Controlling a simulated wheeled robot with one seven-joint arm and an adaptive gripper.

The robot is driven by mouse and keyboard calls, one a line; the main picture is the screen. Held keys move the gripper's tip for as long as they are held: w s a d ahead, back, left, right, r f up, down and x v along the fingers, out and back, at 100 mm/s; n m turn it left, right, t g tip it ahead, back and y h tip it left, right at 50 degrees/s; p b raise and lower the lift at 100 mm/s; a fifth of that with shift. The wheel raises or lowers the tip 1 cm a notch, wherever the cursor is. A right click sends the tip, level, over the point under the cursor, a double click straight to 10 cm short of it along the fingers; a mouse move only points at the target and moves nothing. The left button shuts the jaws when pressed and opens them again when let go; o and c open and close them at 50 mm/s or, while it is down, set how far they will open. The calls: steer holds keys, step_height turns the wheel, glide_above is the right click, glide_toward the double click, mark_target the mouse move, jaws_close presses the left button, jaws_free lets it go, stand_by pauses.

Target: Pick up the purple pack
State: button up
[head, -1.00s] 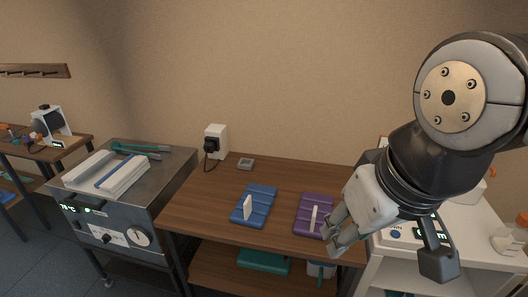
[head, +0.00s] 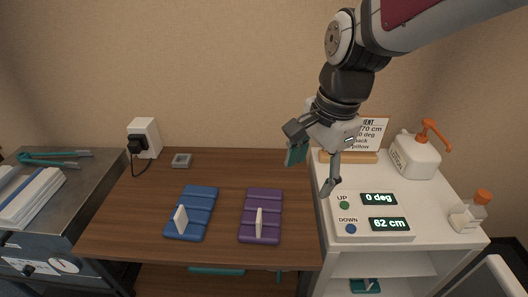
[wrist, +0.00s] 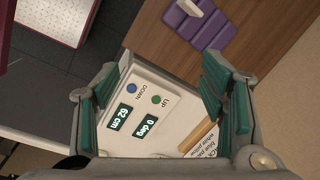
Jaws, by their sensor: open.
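The purple pack (head: 261,214) lies flat on the brown wooden table, near its right end. It is ribbed and has a pale upright tab on its front part. It also shows in the wrist view (wrist: 205,32) at the top, partly cut off. My gripper (head: 313,172) is open and empty, with teal pads. It is raised above the right edge of the table, right of the purple pack and apart from it. In the wrist view the two fingers of my gripper (wrist: 165,95) stand wide apart, with the control panel below between them.
A blue pack (head: 192,212) lies left of the purple one. The white control box (head: 372,216) with UP and DOWN buttons stands on a white cabinet, with a lotion bottle (head: 414,157) and a sign (head: 366,134) behind.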

mark_target(260, 213)
steer(key=w+a+f+m, duration=0.2)
steer(key=a+f, duration=0.1)
steer(key=w+a+f+m+h, duration=0.1)
steer(key=w+a+f+m, duration=0.1)
steer(key=a+f, duration=0.1)
steer(key=w+a+f+m+g, duration=0.1)
steer(key=w+a+f+m, duration=0.1)
steer(key=f, duration=0.3)
steer(key=shift+w+a+f+m+b, duration=0.1)
steer(key=shift+a+m+b, duration=0.1)
steer(key=shift+a+m, duration=0.15)
steer(key=shift+w+a+f+m+b, duration=0.15)
steer(key=shift+a+m, duration=0.1)
steer(key=shift+a, duration=0.15)
steer(key=shift+a+f, duration=0.1)
steer(key=shift+f, duration=0.2)
step_height(260, 213, down, 8)
steer(key=shift+r+b, duration=0.15)
steer(key=shift+b, duration=0.5)
steer(key=shift+s+a+f+b, duration=0.1)
steer(key=shift+s+f+b, duration=0.1)
steer(key=shift+f, duration=1.2)
steer(key=shift+s+a+f+b, duration=0.1)
steer(key=shift+f+b, duration=0.05)
steer(key=shift+f, duration=1.2)
steer(key=c, duration=1.5)
